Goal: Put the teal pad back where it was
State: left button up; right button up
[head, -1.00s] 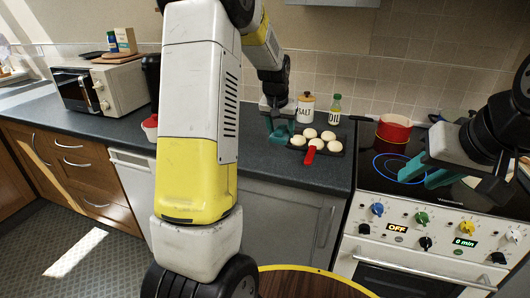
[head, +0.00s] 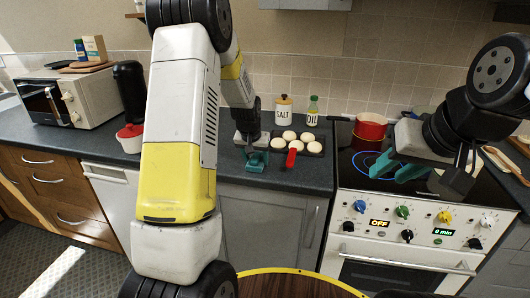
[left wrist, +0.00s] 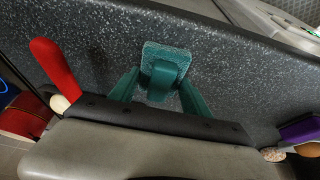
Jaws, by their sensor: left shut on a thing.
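The teal pad (left wrist: 166,52) lies flat at the dark worktop surface in the left wrist view, with a raised teal grip between my fingers. My left gripper (left wrist: 158,90) is shut on that grip; in the head view the gripper (head: 255,160) is low over the worktop, left of the tray of white buns, near the front edge. I cannot tell whether the pad touches the worktop. In the head view the pad is hard to separate from my teal fingers. My right gripper (head: 398,169) is open and empty above the hob.
A dark tray with a red handle (head: 291,158) stands close right of my left gripper. Behind are the salt jar (head: 283,110) and oil bottle (head: 312,112). A red pot (head: 370,127) is on the hob. A purple object (left wrist: 298,130) is at the wrist view's right.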

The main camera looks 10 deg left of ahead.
pick_arm(q)
jog(key=shift+f, duration=0.15)
jog(key=o, duration=1.3)
